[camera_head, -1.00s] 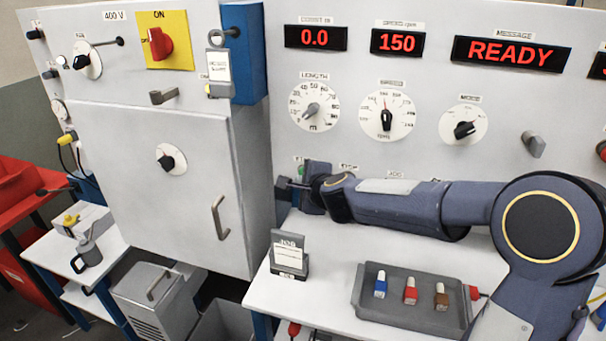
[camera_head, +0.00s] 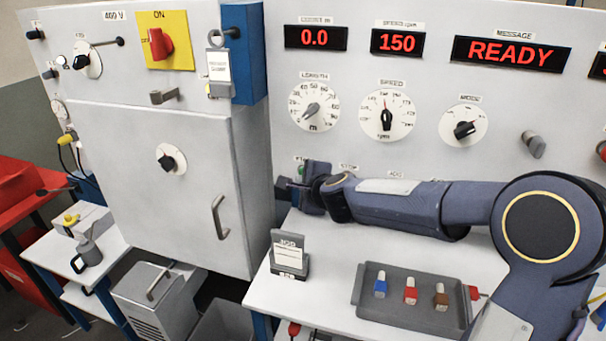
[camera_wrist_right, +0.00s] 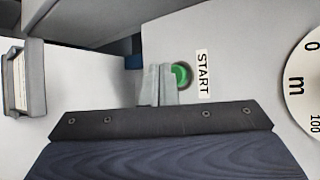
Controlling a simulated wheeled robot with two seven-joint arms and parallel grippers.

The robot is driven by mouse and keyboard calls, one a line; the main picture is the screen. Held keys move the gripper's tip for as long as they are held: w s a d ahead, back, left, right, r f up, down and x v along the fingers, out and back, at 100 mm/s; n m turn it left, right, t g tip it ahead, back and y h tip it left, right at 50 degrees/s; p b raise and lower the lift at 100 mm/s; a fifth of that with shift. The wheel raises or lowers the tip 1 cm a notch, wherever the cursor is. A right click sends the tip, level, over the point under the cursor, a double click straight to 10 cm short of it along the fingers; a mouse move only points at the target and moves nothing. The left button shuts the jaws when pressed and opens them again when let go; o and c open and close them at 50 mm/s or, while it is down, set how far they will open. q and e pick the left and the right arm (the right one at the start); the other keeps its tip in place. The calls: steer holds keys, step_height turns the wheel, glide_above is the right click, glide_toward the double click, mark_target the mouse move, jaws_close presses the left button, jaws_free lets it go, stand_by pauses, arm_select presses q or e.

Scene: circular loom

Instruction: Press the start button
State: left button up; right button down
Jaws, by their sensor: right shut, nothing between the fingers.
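The green start button (camera_wrist_right: 182,75) is on the light grey panel in the right wrist view, beside its START label (camera_wrist_right: 203,73). In the head view a sliver of the green button (camera_head: 301,171) shows just above and behind my right gripper (camera_head: 283,189). In the right wrist view my right gripper (camera_wrist_right: 157,84) is shut and empty. Its fingertips appear right beside the button's left edge and overlap it slightly in the picture. I cannot tell whether they touch it. My left gripper is not in view.
The message display (camera_head: 510,54) reads READY. A grey cabinet (camera_head: 150,220) stands left of my right gripper. Below are a small card stand (camera_head: 290,262) and a grey tray (camera_head: 365,308) with several small bottles. Dials sit on the panel above.

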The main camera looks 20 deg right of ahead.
steer(key=shift+w, duration=0.1)
steer(key=shift+w+d, duration=0.25)
steer(key=shift+w+d, duration=0.25)
steer(key=shift+w, duration=0.15)
stand_by(0.8)
steer(key=shift+s, duration=0.1)
steer(key=shift+s+a, duration=0.5)
steer(key=shift+s, duration=0.15)
steer(key=shift+s, duration=0.1)
